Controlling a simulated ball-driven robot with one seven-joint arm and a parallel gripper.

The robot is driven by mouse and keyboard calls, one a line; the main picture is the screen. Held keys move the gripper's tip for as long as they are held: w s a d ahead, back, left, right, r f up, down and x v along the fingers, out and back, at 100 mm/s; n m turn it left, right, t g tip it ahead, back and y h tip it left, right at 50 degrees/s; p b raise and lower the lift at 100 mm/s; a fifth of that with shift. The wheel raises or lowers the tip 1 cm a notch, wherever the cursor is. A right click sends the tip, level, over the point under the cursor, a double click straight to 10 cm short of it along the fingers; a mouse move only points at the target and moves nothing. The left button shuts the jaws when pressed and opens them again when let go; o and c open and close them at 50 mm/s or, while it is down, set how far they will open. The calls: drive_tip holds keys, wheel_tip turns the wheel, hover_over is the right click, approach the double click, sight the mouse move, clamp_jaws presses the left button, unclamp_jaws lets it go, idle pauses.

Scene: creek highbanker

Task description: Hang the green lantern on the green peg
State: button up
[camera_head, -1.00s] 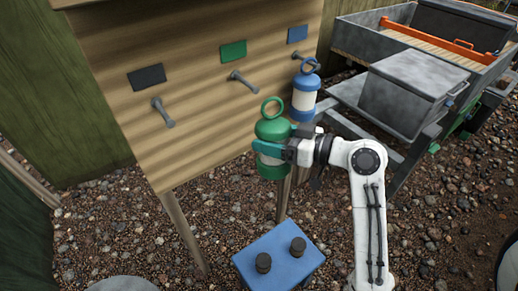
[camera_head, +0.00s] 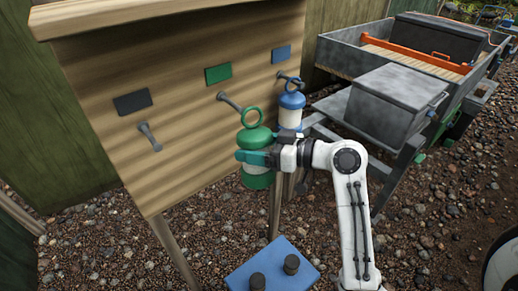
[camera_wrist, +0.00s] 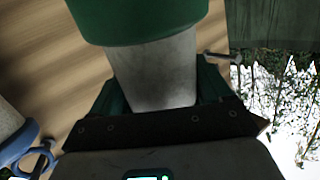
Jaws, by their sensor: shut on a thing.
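The green lantern (camera_head: 256,139) has a green cap with a top ring, a pale middle and a green base. My gripper (camera_head: 258,158) is shut around its middle and holds it upright, off the ground. The wrist view shows the lantern's pale middle (camera_wrist: 155,75) between my fingers. The green peg (camera_head: 229,101) juts from the wooden board below a green plate (camera_head: 218,74). In the head view the lantern's ring (camera_head: 250,118) lies just below and right of the peg's tip. The ring does not appear to be around the peg; the depth gap is hard to judge.
A blue lantern (camera_head: 291,105) hangs at the blue peg (camera_head: 287,77), close right of the green lantern. A dark peg (camera_head: 150,137) on the left is bare. A blue box (camera_head: 270,268) with two dark knobs stands below. A grey metal trough (camera_head: 395,105) is at right.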

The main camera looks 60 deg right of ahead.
drive_tip(key=w+d+f+b, duration=0.1)
drive_tip(key=w+d, duration=0.1)
drive_tip(key=w, duration=0.5)
drive_tip(key=shift+f, duration=0.15)
idle(0.7)
idle(0.7)
drive_tip(key=o, duration=1.2)
drive_tip(key=shift+s, duration=0.15)
drive_tip(key=b+v, duration=0.2)
drive_tip(key=v, duration=0.8)
drive_tip(key=shift+s, duration=0.35)
